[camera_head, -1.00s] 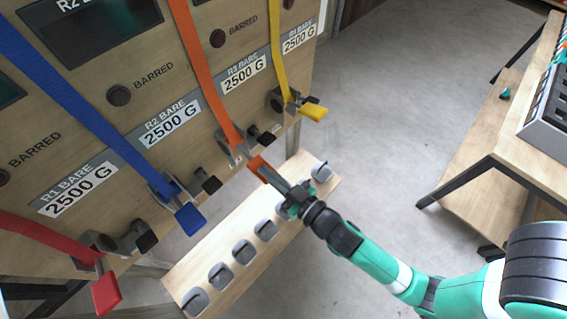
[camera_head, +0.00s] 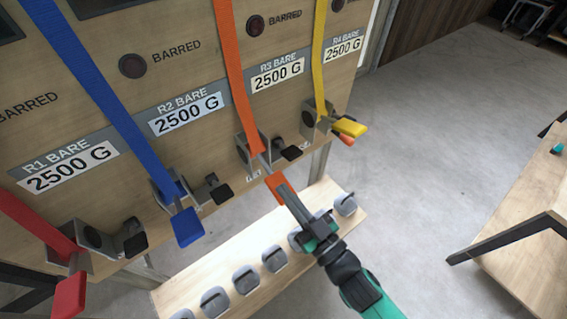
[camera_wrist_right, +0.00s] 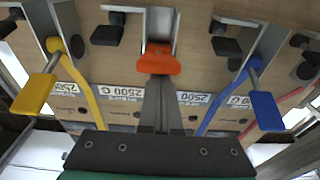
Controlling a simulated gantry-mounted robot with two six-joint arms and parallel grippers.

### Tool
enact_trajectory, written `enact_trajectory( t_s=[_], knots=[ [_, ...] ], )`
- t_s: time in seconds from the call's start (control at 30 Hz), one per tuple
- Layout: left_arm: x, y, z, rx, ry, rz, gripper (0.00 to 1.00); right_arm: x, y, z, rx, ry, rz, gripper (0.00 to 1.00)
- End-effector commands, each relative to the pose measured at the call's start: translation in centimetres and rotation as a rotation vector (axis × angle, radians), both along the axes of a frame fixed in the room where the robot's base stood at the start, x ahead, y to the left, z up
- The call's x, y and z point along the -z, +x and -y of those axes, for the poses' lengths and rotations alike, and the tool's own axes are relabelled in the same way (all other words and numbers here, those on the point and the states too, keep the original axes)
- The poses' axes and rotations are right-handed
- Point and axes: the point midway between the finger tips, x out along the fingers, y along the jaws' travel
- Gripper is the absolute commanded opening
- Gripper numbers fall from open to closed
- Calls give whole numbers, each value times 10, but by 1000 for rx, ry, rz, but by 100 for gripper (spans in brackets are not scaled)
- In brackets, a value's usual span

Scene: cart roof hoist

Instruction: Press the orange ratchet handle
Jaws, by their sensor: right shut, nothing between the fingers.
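The orange ratchet handle (camera_head: 275,186) juts out from the bracket under the orange strap (camera_head: 237,80), on the front of the wooden board. It also shows in the right wrist view (camera_wrist_right: 158,62), level and centred ahead of the fingers. My right gripper (camera_head: 285,191) is shut and empty, with its fingertips right at the handle's outer end. In the right wrist view the fingers (camera_wrist_right: 160,88) overlap the handle's near edge; I cannot tell whether they touch it. My left gripper is not in view.
A blue handle (camera_head: 187,228) and a red handle (camera_head: 69,297) are to the left, and a yellow handle (camera_head: 350,128) is to the right. Black knobs sit beside the brackets. A wooden shelf (camera_head: 185,290) with several grey weights lies below.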

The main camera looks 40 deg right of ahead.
Motion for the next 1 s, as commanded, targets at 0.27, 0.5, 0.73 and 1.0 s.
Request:
enact_trajectory(
  t_s=[0.27, 0.5, 0.73, 1.0],
  knots=[
    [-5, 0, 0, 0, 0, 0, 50, -4, -1, -1, -1, 1, -3, 0],
    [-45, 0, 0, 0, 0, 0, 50, -50, -8, -6, -12, 0, -3, 0],
    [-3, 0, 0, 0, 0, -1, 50, -24, -67, -12, -15, -1, -5, 0],
    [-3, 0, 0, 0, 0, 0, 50, -29, -102, -14, -11, -1, -5, 0]
  ],
)
